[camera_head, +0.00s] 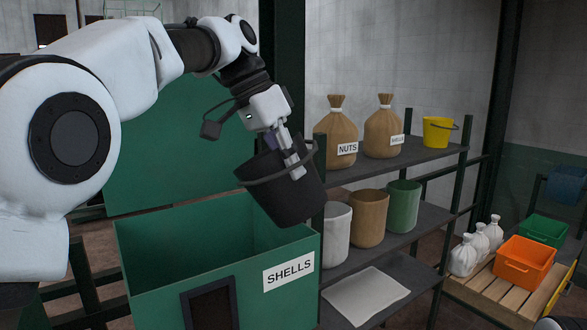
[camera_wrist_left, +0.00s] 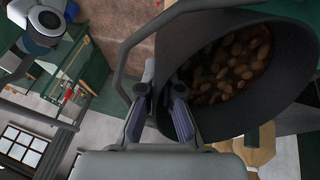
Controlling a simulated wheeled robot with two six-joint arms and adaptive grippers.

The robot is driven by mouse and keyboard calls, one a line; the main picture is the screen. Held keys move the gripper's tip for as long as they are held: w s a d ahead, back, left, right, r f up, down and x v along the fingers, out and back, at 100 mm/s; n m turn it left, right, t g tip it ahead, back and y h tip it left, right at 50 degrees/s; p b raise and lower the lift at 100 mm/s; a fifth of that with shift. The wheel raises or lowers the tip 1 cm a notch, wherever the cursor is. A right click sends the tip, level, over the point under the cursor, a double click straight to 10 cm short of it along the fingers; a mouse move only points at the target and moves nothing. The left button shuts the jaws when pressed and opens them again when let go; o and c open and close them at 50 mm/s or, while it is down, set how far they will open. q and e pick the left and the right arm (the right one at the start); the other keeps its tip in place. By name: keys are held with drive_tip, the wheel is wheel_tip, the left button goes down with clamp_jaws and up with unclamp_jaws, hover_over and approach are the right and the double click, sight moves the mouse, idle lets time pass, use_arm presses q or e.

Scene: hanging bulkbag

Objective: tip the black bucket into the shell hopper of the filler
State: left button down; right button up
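The black bucket (camera_head: 288,195) hangs tilted above the right part of the green hopper (camera_head: 215,285) labelled SHELLS. My left gripper (camera_head: 294,158) is at the bucket's rim and appears shut on it. The left wrist view shows the gripper's fingers (camera_wrist_left: 160,115) at the wall of the bucket (camera_wrist_left: 240,25). Many brown pieces (camera_wrist_left: 235,65) lie inside the bucket there. The bucket's handle loops past the fingers. The hopper's top is open, and its floor is hidden from me. My right gripper is not in view.
A dark shelf (camera_head: 425,215) stands right of the hopper, with sacks (camera_head: 383,132), a yellow bucket (camera_head: 438,132) and several other containers. Farther right, an orange crate (camera_head: 524,262) and white bags (camera_head: 463,258) sit on a pallet. A green panel (camera_head: 180,150) rises behind the hopper.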

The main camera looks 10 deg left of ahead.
sight(258, 163)
use_arm(q)
drive_tip(key=shift+a+r+h, duration=0.3)
drive_tip(key=shift+r+h, duration=0.05)
drive_tip(key=shift+h, duration=0.4)
drive_tip(key=shift+a+r+h, duration=0.3)
drive_tip(key=shift+r+h, duration=0.05)
drive_tip(key=shift+h, duration=0.4)
drive_tip(key=shift+s+a+f+t+h+b, duration=0.15)
drive_tip(key=shift+s+a+h+b, duration=0.2)
drive_tip(key=shift+a+h+b, duration=0.4)
drive_tip(key=shift+s+a+f+t+h+b, duration=0.15)
drive_tip(key=shift+s+a+h+b, duration=0.25)
drive_tip(key=shift+h+b, duration=0.65)
drive_tip(key=shift+s+a+f+t+h+b, duration=0.1)
drive_tip(key=shift+s+a+f+h+b, duration=0.15)
drive_tip(key=shift+a+h+b, duration=0.6)
drive_tip(key=shift+w+a+f+n+h+b, duration=0.15)
drive_tip(key=shift+w+a+f+h+b, duration=0.4)
drive_tip(key=shift+h+b, duration=0.25)
drive_tip(key=shift+w+a+f+n+h+b, duration=0.2)
drive_tip(key=shift+a+f+h+b, duration=0.15)
drive_tip(key=shift+a+h+b, duration=0.4)
drive_tip(key=shift+s+a+r+t+h+b, duration=0.15)
drive_tip(key=shift+s+a+t+h+b, duration=0.3)
drive_tip(key=shift+a+h+b, duration=0.5)
drive_tip(key=shift+d, duration=0.25)
